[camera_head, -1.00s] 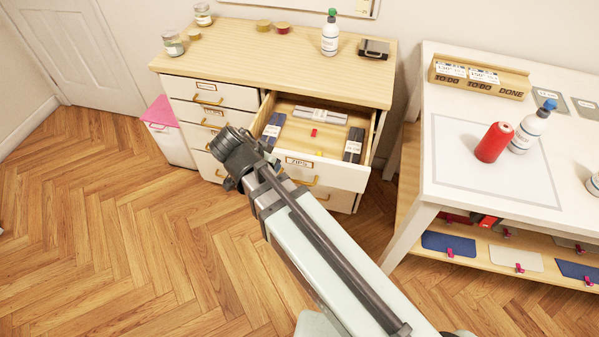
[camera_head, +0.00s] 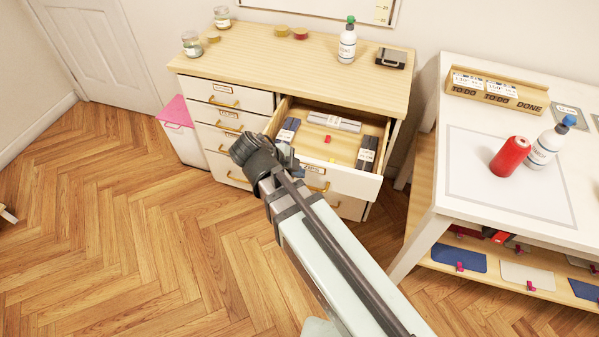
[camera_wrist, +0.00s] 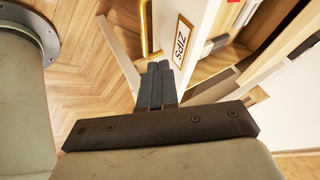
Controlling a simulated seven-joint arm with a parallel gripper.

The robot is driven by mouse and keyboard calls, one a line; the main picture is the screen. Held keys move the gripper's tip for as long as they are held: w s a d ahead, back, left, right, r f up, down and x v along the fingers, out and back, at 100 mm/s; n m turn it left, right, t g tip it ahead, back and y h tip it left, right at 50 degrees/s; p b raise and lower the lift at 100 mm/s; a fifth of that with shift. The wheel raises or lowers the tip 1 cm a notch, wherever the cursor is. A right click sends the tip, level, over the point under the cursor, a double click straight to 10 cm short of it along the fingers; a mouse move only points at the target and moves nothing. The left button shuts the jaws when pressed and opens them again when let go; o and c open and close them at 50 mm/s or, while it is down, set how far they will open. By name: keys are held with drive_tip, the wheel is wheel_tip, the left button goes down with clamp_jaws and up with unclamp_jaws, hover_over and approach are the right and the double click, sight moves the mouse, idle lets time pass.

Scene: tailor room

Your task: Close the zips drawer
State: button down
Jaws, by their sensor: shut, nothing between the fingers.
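The zips drawer (camera_head: 350,180) is pulled out from the right column of the wooden-topped cabinet (camera_head: 250,50). Dark bundles with white labels and a small red piece lie in it. Its front carries the label "ZIPS" (camera_wrist: 181,41) and a brass handle (camera_wrist: 145,28), seen close in the wrist view. My gripper (camera_wrist: 158,68) is shut and empty, with its fingertips close to the drawer front beside the label; I cannot tell if they touch it. In the head view my arm covers part of the drawer front, and the fingers are mostly hidden behind the wrist.
A white table (camera_head: 480,215) with a red spool (camera_head: 510,157) and a spray bottle (camera_head: 548,146) stands at the right. A pink-lidded bin (camera_head: 180,130) stands left of the cabinet. Closed drawers (camera_head: 225,95) fill the left column.

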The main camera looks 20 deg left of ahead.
approach(320, 182)
drive_tip(key=shift+x, duration=2.3)
drive_tip(key=w, duration=2.2)
drive_tip(key=shift+w, duration=0.25)
drive_tip(key=shift+s+a, duration=0.1)
